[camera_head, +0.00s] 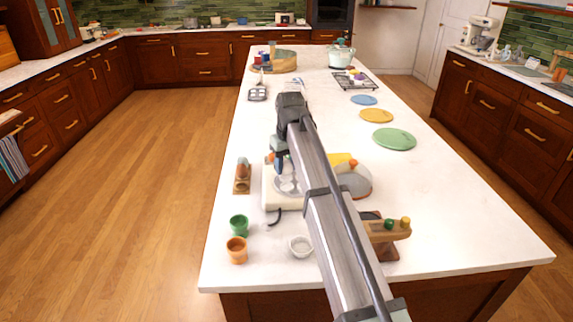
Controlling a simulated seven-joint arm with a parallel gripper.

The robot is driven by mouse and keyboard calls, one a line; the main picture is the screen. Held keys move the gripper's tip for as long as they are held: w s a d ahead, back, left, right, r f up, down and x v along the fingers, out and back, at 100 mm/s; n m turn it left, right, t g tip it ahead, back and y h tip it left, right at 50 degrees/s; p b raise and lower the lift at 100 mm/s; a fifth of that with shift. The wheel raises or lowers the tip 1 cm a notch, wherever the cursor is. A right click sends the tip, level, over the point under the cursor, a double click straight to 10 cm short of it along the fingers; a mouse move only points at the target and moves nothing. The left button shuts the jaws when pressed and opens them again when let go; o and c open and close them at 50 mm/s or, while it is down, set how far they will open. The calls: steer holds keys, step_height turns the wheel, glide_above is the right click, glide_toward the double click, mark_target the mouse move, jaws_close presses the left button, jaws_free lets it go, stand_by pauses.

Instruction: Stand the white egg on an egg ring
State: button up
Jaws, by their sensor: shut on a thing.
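My gripper (280,168) hangs fingers down over the back left part of a white appliance base (285,202). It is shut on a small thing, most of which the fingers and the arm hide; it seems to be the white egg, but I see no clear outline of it. Pale round rings (288,186) lie on top of the base just below and right of the fingertips. They look like the egg rings; my arm covers their right side. I cannot tell whether the held thing touches a ring.
A wooden holder with brown eggs (242,176) stands left of the base. Green (239,225) and orange (237,250) cups and a small white bowl (301,246) stand in front. A domed grey lid (354,182) and a wooden stand (386,232) are right of my arm.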

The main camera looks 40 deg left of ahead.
steer(key=shift+f, duration=0.8)
stand_by(1.1)
stand_by(0.3)
steer(key=o, duration=0.7)
steer(key=shift+o, duration=0.3)
steer(key=o, duration=0.3)
steer(key=shift+s, duration=0.1)
steer(key=shift+r, duration=0.1)
steer(key=shift+r, duration=3.95)
